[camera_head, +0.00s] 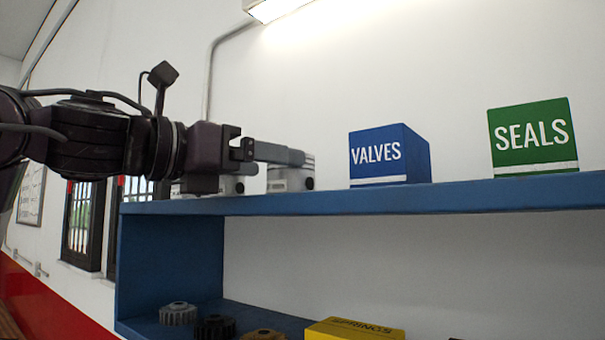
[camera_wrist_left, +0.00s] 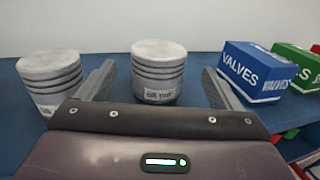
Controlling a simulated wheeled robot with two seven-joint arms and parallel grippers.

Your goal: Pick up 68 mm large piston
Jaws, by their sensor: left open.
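Two silver ringed pistons stand upright on the blue shelf. One piston (camera_wrist_left: 158,75) is centred between my left gripper's fingers in the left wrist view; the other piston (camera_wrist_left: 48,80) stands to the left, outside them. In the head view they show as one piston (camera_head: 283,181) below the fingers and another (camera_head: 232,185) partly hidden by my gripper. I cannot tell from their labels which is 68 mm. My left gripper (camera_head: 300,157) is open and empty, held level just above the shelf; it also shows in the left wrist view (camera_wrist_left: 158,66). My right gripper is not in view.
On the blue shelf (camera_head: 470,198), a blue VALVES box (camera_head: 377,157) and a green SEALS box (camera_head: 531,137) stand right of the pistons. Below are several gears (camera_head: 178,313) and a yellow SPRINGS box (camera_head: 355,331). A white wall is behind.

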